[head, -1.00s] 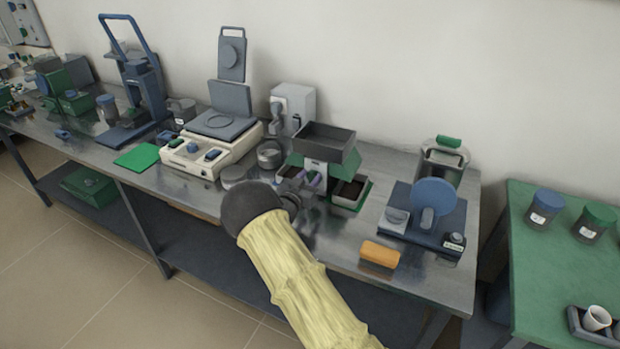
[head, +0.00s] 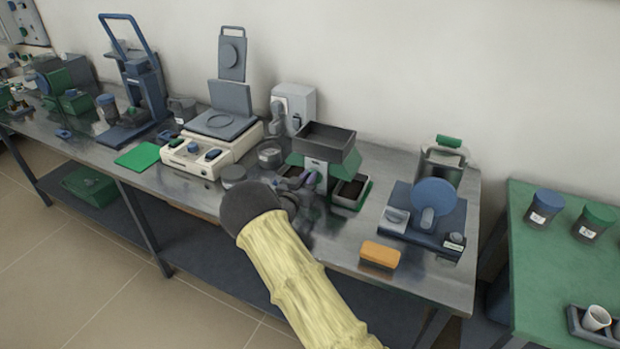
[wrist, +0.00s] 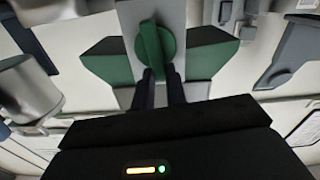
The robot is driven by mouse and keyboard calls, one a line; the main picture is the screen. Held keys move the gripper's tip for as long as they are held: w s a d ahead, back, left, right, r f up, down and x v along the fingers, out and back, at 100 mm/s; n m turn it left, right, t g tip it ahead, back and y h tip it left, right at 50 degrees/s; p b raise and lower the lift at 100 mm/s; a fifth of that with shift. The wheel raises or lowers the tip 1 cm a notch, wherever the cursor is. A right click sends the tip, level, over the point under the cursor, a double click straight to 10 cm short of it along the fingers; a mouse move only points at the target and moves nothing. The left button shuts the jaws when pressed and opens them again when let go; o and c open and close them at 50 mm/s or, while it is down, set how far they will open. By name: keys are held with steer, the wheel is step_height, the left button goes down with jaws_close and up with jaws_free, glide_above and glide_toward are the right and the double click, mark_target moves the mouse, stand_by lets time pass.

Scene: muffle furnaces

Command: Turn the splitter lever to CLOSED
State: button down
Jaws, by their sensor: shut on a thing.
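The splitter (head: 327,160) stands on the steel bench in the head view, with a dark open hopper (head: 326,134) on top and a green body. Its lever is a green bar on a round green disc, on the pale front plate. In the wrist view the lever (wrist: 152,48) stands upright in the picture, in line with the plate. My gripper (wrist: 161,76) is at the lever's lower end, its two dark fingers shut on it. In the head view my gripper (head: 308,181) is at the splitter's front, and the lever is hidden there. I cannot read any CLOSED mark.
A dark collecting pan (head: 350,190) sits at the splitter's right side. A balance-like cream device (head: 205,160) stands to the left. A blue device with a round disc (head: 432,205) and an orange block (head: 380,254) are to the right. The bench front between is clear.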

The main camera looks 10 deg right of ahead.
steer(key=n, duration=0.4)
steer(key=a+f+n+p, duration=0.1)
steer(key=n, duration=0.3)
steer(key=w+n, duration=0.1)
steer(key=n, duration=0.3)
steer(key=shift+w+a+f, duration=0.1)
steer(key=shift+a+f, duration=0.2)
steer(key=shift+a+f+n+p, duration=0.15)
steer(key=shift+f+n, duration=0.1)
steer(key=shift+n, duration=0.95)
steer(key=shift+d+f+n+p, duration=0.15)
steer(key=shift+f+n, duration=0.1)
steer(key=shift+n, duration=0.95)
steer(key=shift+a, duration=0.1)
steer(key=c, duration=1.4)
jaws_free()
steer(key=shift+c, duration=0.2)
steer(key=b+v, duration=0.1)
steer(key=v, duration=1.6)
